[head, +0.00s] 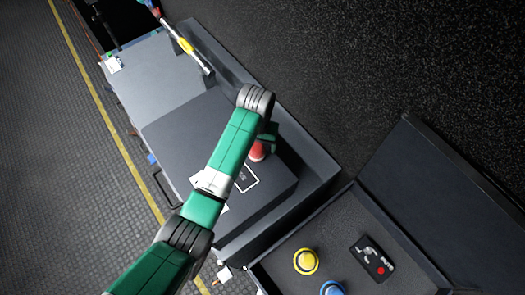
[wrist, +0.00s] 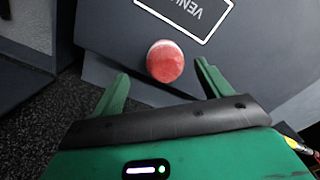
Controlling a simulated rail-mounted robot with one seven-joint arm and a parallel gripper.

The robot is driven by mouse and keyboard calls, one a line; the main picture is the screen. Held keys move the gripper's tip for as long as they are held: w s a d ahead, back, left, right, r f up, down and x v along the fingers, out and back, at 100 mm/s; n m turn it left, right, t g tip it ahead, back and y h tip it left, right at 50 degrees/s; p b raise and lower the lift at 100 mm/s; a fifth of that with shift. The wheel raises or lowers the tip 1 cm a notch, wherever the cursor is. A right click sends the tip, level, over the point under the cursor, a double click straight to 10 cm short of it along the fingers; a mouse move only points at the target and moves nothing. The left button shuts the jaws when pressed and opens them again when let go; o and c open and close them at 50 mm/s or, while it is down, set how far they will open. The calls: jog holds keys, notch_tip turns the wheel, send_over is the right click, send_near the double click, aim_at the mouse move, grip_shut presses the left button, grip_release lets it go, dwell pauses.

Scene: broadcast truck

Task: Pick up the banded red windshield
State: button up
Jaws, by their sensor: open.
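The red windshield (head: 257,150) stands on the dark grey top of a case, partly hidden by my arm in the head view. In the wrist view the red windshield (wrist: 165,61) shows as a rounded red top with paler patches; I cannot make out its band clearly. My gripper (wrist: 163,72) is open, with one green finger to each side of the windshield in the picture and no visible contact. In the head view my gripper (head: 269,138) is over the windshield and mostly hidden by the wrist.
A white-framed label (wrist: 188,12) lies beside the windshield. An open case (head: 330,225) at lower right holds a yellow windshield (head: 306,262), a blue one (head: 332,290) and a black box (head: 373,258). A raised wall runs along the case's right side. A yellow-banded rod (head: 186,46) lies farther back.

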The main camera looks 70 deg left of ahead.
aim_at(257, 147)
jog(key=f, duration=0.2)
jog(key=a+f, duration=0.1)
jog(key=f, duration=0.2)
jog(key=shift+s+a+f+b, duration=0.1)
jog(key=shift+f+b, duration=0.1)
jog(key=shift+b, duration=0.15)
jog(key=shift+f, duration=0.5)
jog(key=shift+c, duration=0.5)
jog(key=c, duration=0.9)
